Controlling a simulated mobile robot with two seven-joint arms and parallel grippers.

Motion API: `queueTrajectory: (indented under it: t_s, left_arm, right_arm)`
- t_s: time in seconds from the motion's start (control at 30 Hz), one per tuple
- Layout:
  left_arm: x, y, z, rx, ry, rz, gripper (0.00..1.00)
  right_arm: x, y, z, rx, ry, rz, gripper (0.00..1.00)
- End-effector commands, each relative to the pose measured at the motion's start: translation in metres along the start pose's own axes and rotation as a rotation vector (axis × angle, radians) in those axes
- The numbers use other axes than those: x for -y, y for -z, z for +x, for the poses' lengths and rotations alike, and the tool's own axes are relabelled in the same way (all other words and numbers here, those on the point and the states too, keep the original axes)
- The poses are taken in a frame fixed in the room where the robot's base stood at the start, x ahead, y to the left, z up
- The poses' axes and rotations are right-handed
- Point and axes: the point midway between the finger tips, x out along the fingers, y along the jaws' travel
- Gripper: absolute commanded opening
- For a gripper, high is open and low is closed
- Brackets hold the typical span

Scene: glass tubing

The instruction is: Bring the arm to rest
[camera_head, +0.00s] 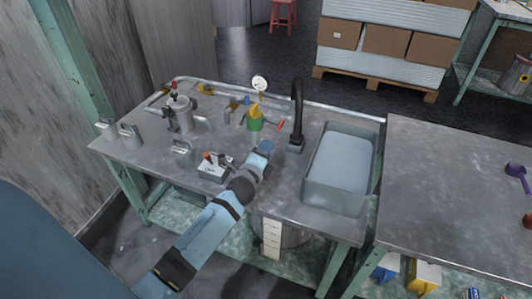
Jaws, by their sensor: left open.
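My left arm comes in from the bottom left and stretches over the front of a grey metal bench (150,160). My left gripper (265,147) is at its far end, above the middle of the bench. It is small in the picture, and no object shows held in it. A green and yellow fitting (254,119) stands just beyond it. A small grey box with dark and red parts on top (212,173) sits to the left of my wrist. My right gripper is not in view.
A black tap (297,112) and a grey basin (340,165) are right of the gripper. A metal vessel (180,113) with piping and a round gauge (259,83) stand behind. Another bench (440,190) lies further right, mostly clear. Boxes on a pallet (385,42) stand at the back.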

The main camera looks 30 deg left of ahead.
Motion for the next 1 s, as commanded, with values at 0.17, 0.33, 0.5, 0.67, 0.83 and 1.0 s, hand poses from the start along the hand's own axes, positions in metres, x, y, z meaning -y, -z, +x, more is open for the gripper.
queueTrajectory:
  t_s: [0.17, 0.33, 0.5, 0.67, 0.83, 1.0]
  left_arm:
    - [-0.001, -0.003, 0.002, -0.001, 0.001, 0.000, 0.44]
    - [-0.001, -0.003, 0.002, -0.002, 0.001, 0.001, 0.44]
    - [-0.001, -0.003, 0.001, -0.001, 0.001, 0.001, 0.44]
    - [-0.001, -0.002, 0.001, -0.001, 0.001, 0.001, 0.44]
    - [0.019, -0.008, 0.002, -0.001, 0.001, 0.001, 0.44]
    - [0.067, -0.021, 0.002, -0.001, 0.001, 0.001, 0.44]
  right_arm:
    - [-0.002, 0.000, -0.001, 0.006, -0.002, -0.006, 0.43]
    - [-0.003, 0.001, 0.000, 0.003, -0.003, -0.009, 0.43]
    - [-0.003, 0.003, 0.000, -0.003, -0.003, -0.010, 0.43]
    - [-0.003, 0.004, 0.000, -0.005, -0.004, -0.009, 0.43]
    - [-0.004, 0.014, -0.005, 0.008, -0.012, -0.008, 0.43]
    - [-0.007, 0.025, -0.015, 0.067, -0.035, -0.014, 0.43]
